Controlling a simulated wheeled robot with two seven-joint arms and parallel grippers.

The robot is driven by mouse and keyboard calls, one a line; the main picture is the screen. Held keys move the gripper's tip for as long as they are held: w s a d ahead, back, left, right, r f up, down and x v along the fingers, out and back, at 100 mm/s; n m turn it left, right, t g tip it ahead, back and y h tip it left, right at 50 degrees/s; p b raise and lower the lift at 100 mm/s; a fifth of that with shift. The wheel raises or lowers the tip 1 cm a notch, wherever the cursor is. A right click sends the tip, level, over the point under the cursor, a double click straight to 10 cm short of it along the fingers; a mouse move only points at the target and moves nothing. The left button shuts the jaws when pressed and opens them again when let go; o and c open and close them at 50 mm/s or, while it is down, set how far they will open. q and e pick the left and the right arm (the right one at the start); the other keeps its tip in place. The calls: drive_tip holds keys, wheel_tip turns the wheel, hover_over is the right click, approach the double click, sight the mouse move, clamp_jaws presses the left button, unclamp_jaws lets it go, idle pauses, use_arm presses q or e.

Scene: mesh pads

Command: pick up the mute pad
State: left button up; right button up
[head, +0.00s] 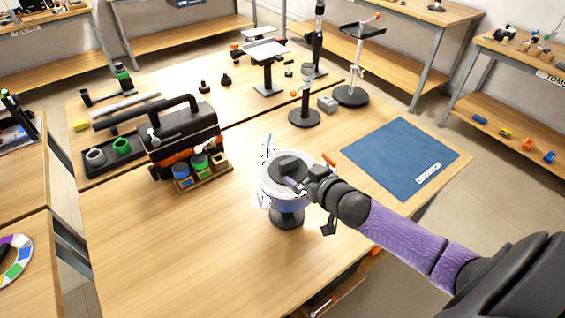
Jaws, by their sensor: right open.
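A small round drum (272,194) with a white rim and a bluish side stands on a black pedestal near the middle of the front table. A dark round surface lies inside its rim, with a small dark grey-green block on it that looks like the mute pad (289,164). My right gripper (299,184) reaches in from the right, over the right part of the drum. It is open, with its fingers close to the block. I cannot tell whether they touch it. The fingertips are small and partly merge with the dark surface. My left gripper is out of view.
A black tool case (182,133) and a wooden holder (205,178) with coloured pots stand left of the drum. A blue mat (398,158) lies at the right. Stands (304,110) rise behind. The table's front left is clear.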

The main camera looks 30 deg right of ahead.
sight(290, 165)
drive_tip(key=b+x, duration=0.1)
drive_tip(key=x, duration=0.4)
drive_tip(key=shift+w+a, duration=0.2)
drive_tip(key=shift+w, duration=0.25)
drive_tip(key=shift+r, duration=0.1)
drive_tip(key=shift+c, duration=0.3)
drive_tip(key=c, duration=1.1)
